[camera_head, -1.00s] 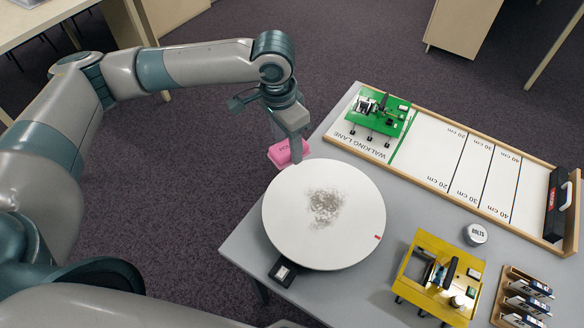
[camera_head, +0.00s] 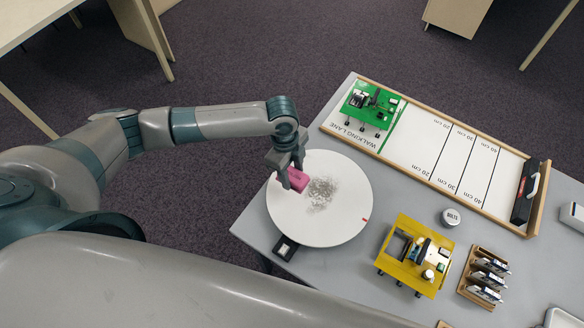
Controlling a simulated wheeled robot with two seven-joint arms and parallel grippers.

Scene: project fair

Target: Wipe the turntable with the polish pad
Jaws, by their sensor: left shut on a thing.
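The turntable (camera_head: 318,228) is a round white disc at the left part of the grey table. A grey smudge (camera_head: 322,192) lies near its middle, and a small red mark shows at its right rim. The pink polish pad (camera_head: 297,179) is in my left gripper (camera_head: 290,172), whose fingers are shut on it. The pad is over the turntable's upper left part, just left of the smudge. I cannot tell whether the pad touches the disc. My right gripper is not in view.
A small black box (camera_head: 285,248) sits by the turntable's lower left edge. A walking lane board (camera_head: 421,153) with a green walker (camera_head: 372,103) lies behind. A yellow walker (camera_head: 414,256), a bolts tin (camera_head: 451,217) and a wooden rack (camera_head: 484,277) stand to the right.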

